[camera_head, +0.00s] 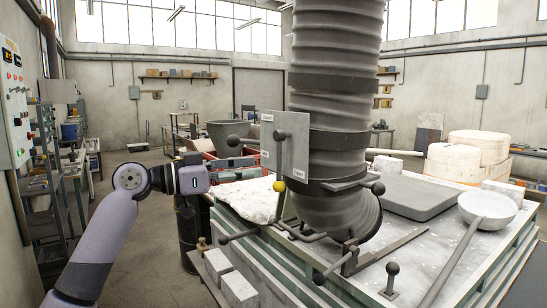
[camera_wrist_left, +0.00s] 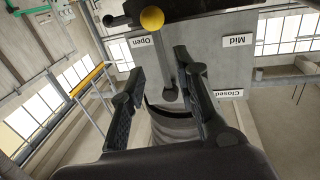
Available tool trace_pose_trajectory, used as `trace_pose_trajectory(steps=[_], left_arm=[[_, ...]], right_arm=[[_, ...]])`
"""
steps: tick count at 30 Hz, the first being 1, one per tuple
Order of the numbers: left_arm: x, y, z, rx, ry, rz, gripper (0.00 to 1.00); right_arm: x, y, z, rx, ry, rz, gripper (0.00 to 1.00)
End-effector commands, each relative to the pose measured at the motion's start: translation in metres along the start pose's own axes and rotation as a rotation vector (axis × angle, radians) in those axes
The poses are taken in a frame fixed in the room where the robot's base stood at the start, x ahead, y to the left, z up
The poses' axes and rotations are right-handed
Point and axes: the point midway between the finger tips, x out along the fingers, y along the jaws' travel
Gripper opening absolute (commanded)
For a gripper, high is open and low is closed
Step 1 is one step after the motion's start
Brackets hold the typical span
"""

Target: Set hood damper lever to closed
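The hood damper lever (camera_head: 280,160) is a dark rod with a yellow ball at its lower end, pivoted on a grey plate (camera_head: 298,127) beside the ribbed duct. It hangs nearly straight down in the head view. In the left wrist view the yellow ball (camera_wrist_left: 152,18) is at the top, and the lever lies nearer the label Open (camera_wrist_left: 137,42) than Mid (camera_wrist_left: 232,41) or Closed (camera_wrist_left: 229,93). My left gripper (camera_head: 252,166) is open and faces the plate. In the wrist view, its fingers (camera_wrist_left: 163,65) appear either side of the lever's pivot end; contact cannot be told.
The big ribbed duct (camera_head: 335,80) stands right of the plate. Below are a worktop with a dark slab (camera_head: 413,195), a ladle (camera_head: 482,212) and several knobbed levers near its front edge. A red crate (camera_head: 238,176) lies behind my left gripper. A control panel (camera_head: 14,100) is at far left.

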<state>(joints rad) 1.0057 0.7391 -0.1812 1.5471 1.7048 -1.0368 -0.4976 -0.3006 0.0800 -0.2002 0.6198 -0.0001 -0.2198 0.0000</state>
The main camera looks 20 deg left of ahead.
Motion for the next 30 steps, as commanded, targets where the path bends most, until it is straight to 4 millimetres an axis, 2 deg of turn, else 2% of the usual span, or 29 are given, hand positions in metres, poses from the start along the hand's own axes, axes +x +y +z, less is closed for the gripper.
trace_pose_trajectory(steps=[1,6,12,22,30], left_arm=[[0.012,0.001,-0.005,0.000,0.001,0.002,0.29],[0.042,0.001,-0.004,-0.001,0.000,0.002,0.29],[0.061,0.000,-0.001,0.000,0.000,0.000,0.29],[0.064,0.000,0.000,0.001,0.000,-0.001,0.29],[0.064,0.000,0.000,0.001,0.000,-0.001,0.12]], right_arm=[[-0.010,0.000,-0.001,0.000,0.000,0.000,0.40],[-0.022,0.001,-0.003,0.000,0.001,0.000,0.40],[-0.029,0.001,-0.003,0.000,0.001,0.000,0.40],[-0.029,0.001,-0.003,0.000,0.001,0.000,0.40],[-0.029,0.001,-0.004,0.000,0.001,0.000,0.40]])
